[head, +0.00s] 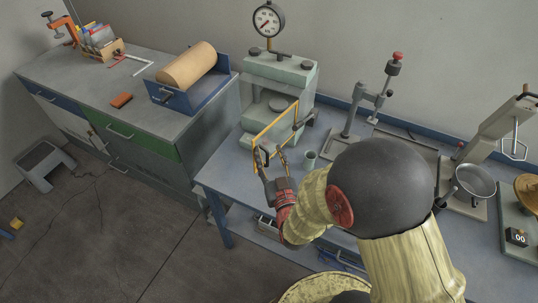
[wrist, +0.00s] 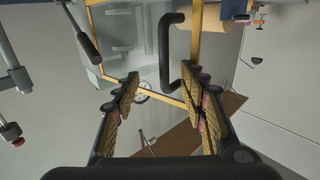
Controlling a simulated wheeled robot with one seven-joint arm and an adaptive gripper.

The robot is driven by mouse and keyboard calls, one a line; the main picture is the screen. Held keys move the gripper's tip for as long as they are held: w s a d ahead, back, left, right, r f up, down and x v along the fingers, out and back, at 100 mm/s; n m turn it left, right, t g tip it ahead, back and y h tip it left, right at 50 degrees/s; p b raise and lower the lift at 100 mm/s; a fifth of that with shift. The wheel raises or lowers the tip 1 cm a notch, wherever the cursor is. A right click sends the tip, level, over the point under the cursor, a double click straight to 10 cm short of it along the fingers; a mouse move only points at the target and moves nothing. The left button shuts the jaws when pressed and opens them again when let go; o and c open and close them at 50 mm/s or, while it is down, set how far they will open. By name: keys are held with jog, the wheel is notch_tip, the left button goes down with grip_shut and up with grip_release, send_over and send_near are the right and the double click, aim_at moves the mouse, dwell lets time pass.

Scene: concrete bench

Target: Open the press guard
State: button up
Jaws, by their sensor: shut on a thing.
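The press (head: 280,75) is a pale green machine with a round dial on top, at the back of the blue bench. Its guard (head: 273,127) is a clear panel in a yellow frame, standing at the front of the press. In the wrist view the guard's yellow frame (wrist: 95,52) spans the top, with a black bar handle (wrist: 165,52) on it. My gripper (head: 265,154) is at the guard's lower front. In the wrist view my gripper (wrist: 167,82) has a finger on each side of the handle's end and is shut on it; the exact contact is unclear.
A stand with a red knob (head: 398,57) and a metal pan (head: 475,180) are further right. A drawer cabinet (head: 130,105) with a brown roll is left. Open floor lies in front.

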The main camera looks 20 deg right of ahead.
jog(key=s, duration=1.2)
jog(key=shift+a, duration=0.25)
jog(key=w+a+r+g+y, duration=0.2)
jog(key=w+a+r+g, duration=0.1)
jog(key=w+r+g, duration=0.25)
jog(key=s+d+r+g, duration=0.2)
jog(key=s+r, duration=0.3)
jog(key=s, duration=0.3)
jog(key=s+d+r+g+h, duration=0.1)
jog(key=s+d+r+g, duration=0.2)
jog(key=s, duration=0.6)
notch_tip(320, 180, up, 2)
jog(key=shift+d+r+n+g, duration=0.2)
jog(key=shift+r+n+g, duration=0.1)
jog(key=shift+g, duration=0.65)
